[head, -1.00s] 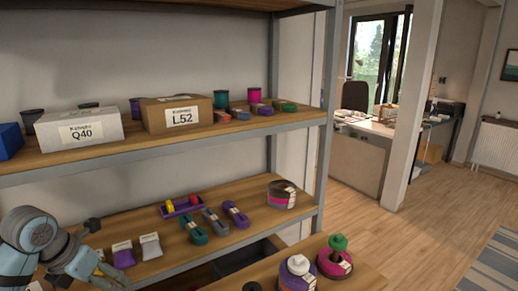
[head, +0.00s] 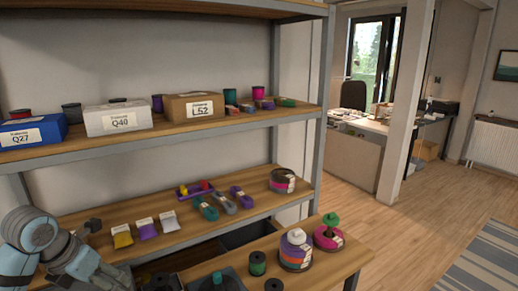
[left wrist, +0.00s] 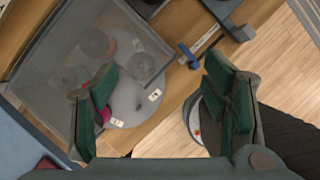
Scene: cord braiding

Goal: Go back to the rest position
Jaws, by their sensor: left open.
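My left arm comes in at the lower left of the head view; its gripper's fingertips are not clear there. In the left wrist view the left gripper (left wrist: 165,105) has its two green-padded fingers spread wide apart with nothing between them. Below and beyond the fingers are a grey see-through tray or cover (left wrist: 45,75) and a round light disc (left wrist: 135,98) with a small white tag on it. My right gripper is in neither view.
A shelf rack holds a blue box Q27 (head: 32,132), a white box Q40 (head: 118,119) and a cardboard box L52 (head: 195,106). Yarn skeins (head: 225,204) and packets (head: 145,229) lie on the middle shelf. Stacked rings (head: 296,252) stand on the lower surface. Open wooden floor (head: 430,220) lies right.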

